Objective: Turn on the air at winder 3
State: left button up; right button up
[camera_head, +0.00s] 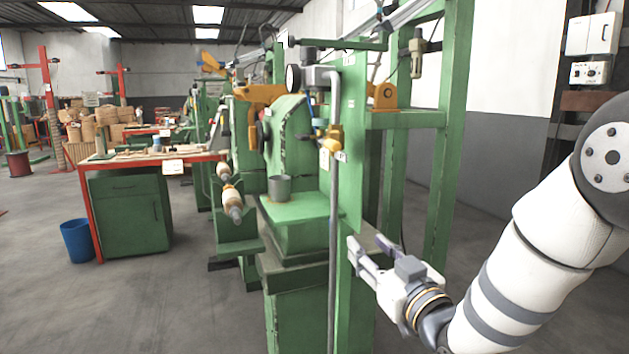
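A green winding machine (290,150) stands in the middle of the head view. A grey air pipe (333,230) runs down its near side. A yellow valve (328,137) sits on this pipe near the top, with a small white tag (341,156) beside it. The tag's writing is too small to read. My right gripper (366,240) is below and to the right of the valve, near the pipe and apart from the valve. Its two fingers are spread and nothing shows between them. My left gripper is out of view.
A grey cup (280,187) stands on the machine's green ledge. Green frame posts (447,150) rise behind my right gripper. A red-framed workbench (140,158) and a blue bin (77,240) are at the left. The floor between bench and machine is clear.

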aim_at(332, 145)
notch_tip(332, 145, up, 12)
jog(key=w+a+n+t+y, duration=0.1)
jog(key=a+n+t+y, duration=0.1)
jog(key=t+y, duration=0.1)
jog(key=x, duration=0.5)
jog(key=b+x, duration=0.1)
jog(key=x, duration=0.4)
jog(key=shift+w+a+f, duration=0.1)
jog(key=shift+w, duration=0.25)
jog(key=shift+w+a+r, duration=0.15)
jog(key=shift+w+r, duration=0.25)
jog(key=shift+w, duration=0.05)
grip_shut()
